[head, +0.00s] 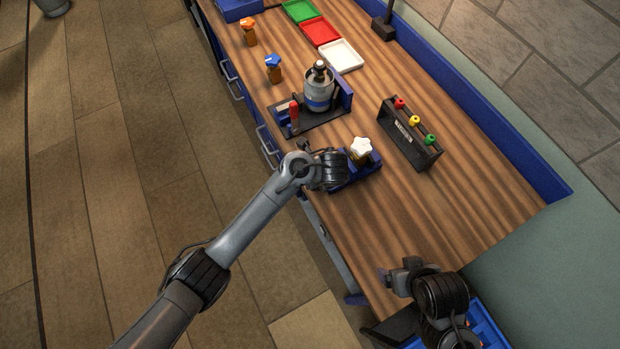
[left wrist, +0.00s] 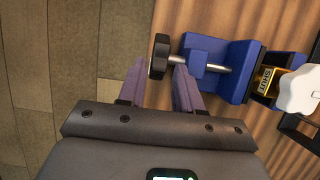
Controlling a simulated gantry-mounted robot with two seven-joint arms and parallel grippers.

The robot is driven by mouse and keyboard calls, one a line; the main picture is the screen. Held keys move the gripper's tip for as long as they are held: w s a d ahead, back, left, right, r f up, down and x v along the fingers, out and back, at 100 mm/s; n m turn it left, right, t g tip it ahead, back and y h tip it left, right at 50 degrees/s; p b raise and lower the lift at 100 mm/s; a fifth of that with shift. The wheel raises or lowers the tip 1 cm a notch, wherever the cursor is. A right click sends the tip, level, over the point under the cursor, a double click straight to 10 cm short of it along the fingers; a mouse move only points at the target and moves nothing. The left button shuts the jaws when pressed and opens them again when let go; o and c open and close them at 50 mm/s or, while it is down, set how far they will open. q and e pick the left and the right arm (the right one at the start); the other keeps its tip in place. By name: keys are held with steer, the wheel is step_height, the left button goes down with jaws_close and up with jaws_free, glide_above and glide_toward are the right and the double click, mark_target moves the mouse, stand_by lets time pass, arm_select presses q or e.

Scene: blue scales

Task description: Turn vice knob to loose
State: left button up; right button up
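The blue vice (head: 368,172) stands at the table's near edge and is partly hidden by my left arm in the head view. A white star-shaped piece (head: 361,147) with a yellow part sits at the vice. My right gripper (head: 384,276) is by the table's near right; its opening is unclear.
A dark rack (head: 411,138) with red, yellow and green knobs stands right of the vice. A metal canister (head: 319,92) on a blue-and-black stand is behind it. Bare wood is free in front of the rack.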

arm_select(q)
steer(key=b+x, duration=0.1)
steer(key=x, duration=0.6)
steer(key=shift+f, duration=0.2)
